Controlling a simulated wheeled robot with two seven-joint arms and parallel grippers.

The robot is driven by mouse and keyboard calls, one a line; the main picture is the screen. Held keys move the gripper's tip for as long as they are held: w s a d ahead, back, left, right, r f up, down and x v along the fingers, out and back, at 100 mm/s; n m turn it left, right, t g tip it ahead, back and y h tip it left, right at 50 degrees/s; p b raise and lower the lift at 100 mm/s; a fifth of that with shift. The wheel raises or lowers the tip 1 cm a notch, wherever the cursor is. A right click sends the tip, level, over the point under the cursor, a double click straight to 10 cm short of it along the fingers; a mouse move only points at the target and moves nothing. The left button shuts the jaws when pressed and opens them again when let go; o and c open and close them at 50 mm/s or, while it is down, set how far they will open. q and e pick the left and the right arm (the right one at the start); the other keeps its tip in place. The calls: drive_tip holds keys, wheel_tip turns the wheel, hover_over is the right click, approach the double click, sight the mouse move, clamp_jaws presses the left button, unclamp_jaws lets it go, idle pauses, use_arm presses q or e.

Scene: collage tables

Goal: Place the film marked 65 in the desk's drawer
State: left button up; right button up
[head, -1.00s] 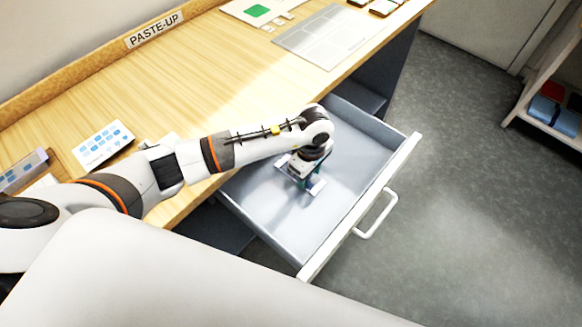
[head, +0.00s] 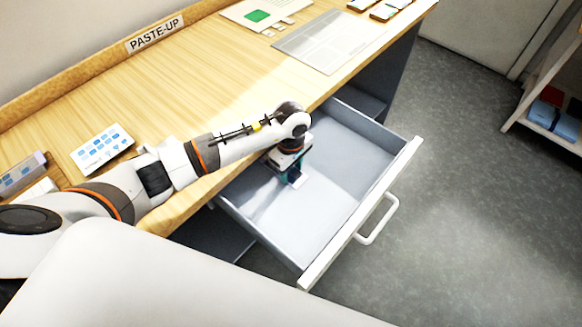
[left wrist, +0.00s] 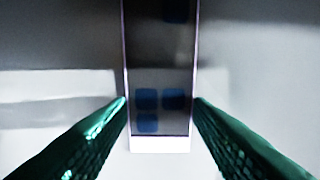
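My left gripper (head: 289,176) is inside the open desk drawer (head: 335,195), low near its left wall. In the left wrist view a dark film strip with blue squares and a white end (left wrist: 161,118) stands between the two green fingertips (left wrist: 160,100). The fingertips meet its side edges, and the gripper looks shut on it. A small pale piece shows at the gripper in the head view. No number is readable on the film. I cannot tell whether it touches the drawer floor. The right gripper is not in view.
The wooden desk top (head: 190,95) carries a card with blue squares (head: 102,147), a grey sheet (head: 328,40) and a board with a green square (head: 257,15). The drawer's front handle (head: 378,220) sticks out. The rest of the drawer floor looks clear.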

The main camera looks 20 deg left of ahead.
sight(291, 174)
use_arm(q)
drive_tip(key=o, duration=0.4)
drive_tip(key=shift+o, duration=0.2)
wheel_tip(291, 174, up, 12)
drive_tip(key=shift+r, duration=0.15)
idle(0.3)
